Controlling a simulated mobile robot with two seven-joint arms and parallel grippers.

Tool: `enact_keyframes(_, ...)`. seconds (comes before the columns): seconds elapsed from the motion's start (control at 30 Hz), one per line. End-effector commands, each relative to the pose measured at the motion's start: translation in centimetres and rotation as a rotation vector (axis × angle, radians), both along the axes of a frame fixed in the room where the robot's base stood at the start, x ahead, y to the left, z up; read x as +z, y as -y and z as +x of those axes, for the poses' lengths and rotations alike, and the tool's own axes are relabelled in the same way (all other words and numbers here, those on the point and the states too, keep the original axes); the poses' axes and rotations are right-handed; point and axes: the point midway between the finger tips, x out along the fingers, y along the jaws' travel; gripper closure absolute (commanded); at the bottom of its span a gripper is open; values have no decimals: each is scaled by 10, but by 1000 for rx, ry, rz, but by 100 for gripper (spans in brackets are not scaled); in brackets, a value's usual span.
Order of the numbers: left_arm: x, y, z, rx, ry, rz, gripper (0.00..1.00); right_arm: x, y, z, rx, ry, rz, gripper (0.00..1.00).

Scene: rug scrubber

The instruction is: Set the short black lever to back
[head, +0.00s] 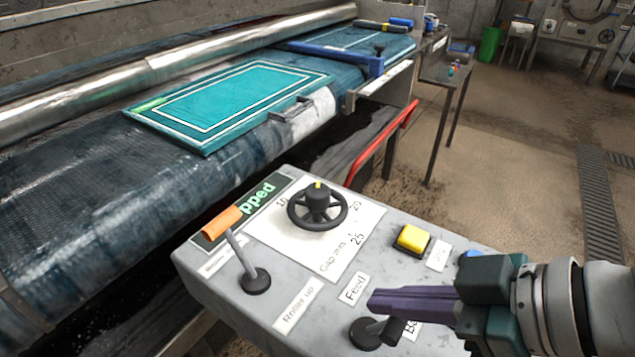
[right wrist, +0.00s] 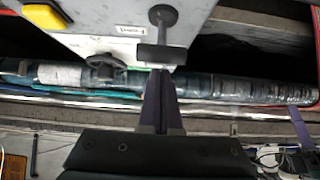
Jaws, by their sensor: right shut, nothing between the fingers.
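The short black lever (head: 364,333) stands on the grey control panel between the "Feed" label and a partly covered label that starts "Ba". Its stem leans right, toward that label. In the right wrist view the lever (right wrist: 162,54) shows a round base and a crossbar end. My right gripper (head: 378,300) comes in from the right, with its purple fingers shut and empty. In the head view they pass over the lever area. In the right wrist view the fingertips (right wrist: 157,75) lie close to the crossbar; I cannot tell whether they touch. My left gripper is out of view.
The panel also holds an orange-handled lever (head: 240,250), a black handwheel (head: 317,206), a yellow button (head: 411,240) and a blue button (head: 470,254) partly behind my gripper. A teal rug (head: 230,100) lies on the machine's roller bed behind. Open floor is on the right.

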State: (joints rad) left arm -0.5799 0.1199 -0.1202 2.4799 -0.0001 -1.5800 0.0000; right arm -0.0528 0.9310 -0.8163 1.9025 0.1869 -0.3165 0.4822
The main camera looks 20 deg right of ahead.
Motion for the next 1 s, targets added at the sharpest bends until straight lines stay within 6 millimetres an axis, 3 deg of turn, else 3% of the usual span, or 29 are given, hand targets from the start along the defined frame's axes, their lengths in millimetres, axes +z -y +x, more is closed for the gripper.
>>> enact_keyframes(1.0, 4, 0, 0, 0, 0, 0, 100, -3, 6, -8, -1, 38, 32, 100)
